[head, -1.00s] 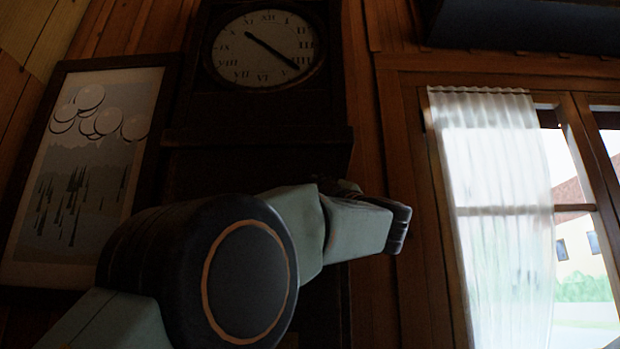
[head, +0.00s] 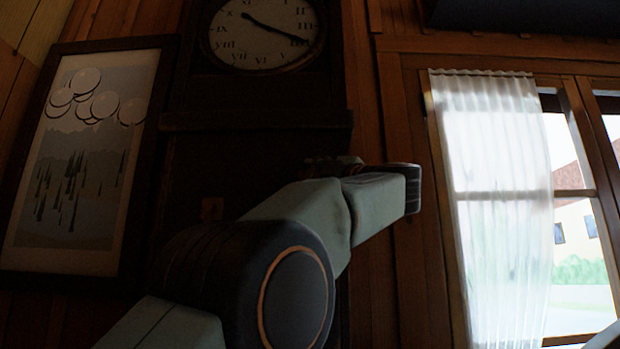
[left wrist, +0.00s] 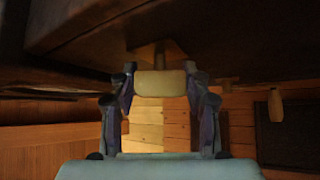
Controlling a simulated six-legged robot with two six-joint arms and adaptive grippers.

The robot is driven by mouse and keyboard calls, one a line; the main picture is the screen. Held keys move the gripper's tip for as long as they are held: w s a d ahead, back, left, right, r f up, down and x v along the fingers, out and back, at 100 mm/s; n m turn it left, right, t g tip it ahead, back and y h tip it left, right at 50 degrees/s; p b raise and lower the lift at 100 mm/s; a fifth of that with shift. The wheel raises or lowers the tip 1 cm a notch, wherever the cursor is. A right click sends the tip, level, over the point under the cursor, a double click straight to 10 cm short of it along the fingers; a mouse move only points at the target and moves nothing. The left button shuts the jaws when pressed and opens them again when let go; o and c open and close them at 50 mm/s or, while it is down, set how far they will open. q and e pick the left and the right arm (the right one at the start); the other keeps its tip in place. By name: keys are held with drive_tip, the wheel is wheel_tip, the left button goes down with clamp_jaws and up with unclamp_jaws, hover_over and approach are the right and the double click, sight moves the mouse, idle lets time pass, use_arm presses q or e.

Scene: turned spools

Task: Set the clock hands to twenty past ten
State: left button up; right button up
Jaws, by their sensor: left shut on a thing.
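The clock (head: 262,50) is a dark tall case at the top of the head view, its round pale face cut by the picture's top edge. Its long dark hand (head: 289,36) points at IIII, and the short hand (head: 250,19) points up-left near X. In the left wrist view, my left gripper (left wrist: 160,86) is shut on a pale turned wooden knob (left wrist: 160,80), with a short stem above it. In the head view, my left arm hides most of this gripper in front of the lower case. My right gripper is not in view.
A dark wooden underside (left wrist: 90,35) spans the top of the wrist view. A second wooden knob (left wrist: 275,104) hangs at its right. A framed picture (head: 85,160) hangs left of the clock; a curtained window (head: 500,190) is at right.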

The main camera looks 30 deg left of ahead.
use_arm(q)
drive_tip(key=o, duration=1.2)
drive_tip(key=shift+s+r, duration=0.1)
drive_tip(key=shift+s, duration=0.2)
drive_tip(key=shift+w, duration=0.2)
drive_tip(key=shift+d+f, duration=0.25)
drive_tip(key=shift+d, duration=0.15)
drive_tip(key=v, duration=0.6)
drive_tip(key=shift+s+d+f, duration=0.1)
drive_tip(key=shift+s+d, duration=0.05)
drive_tip(key=shift+d, duration=0.1)
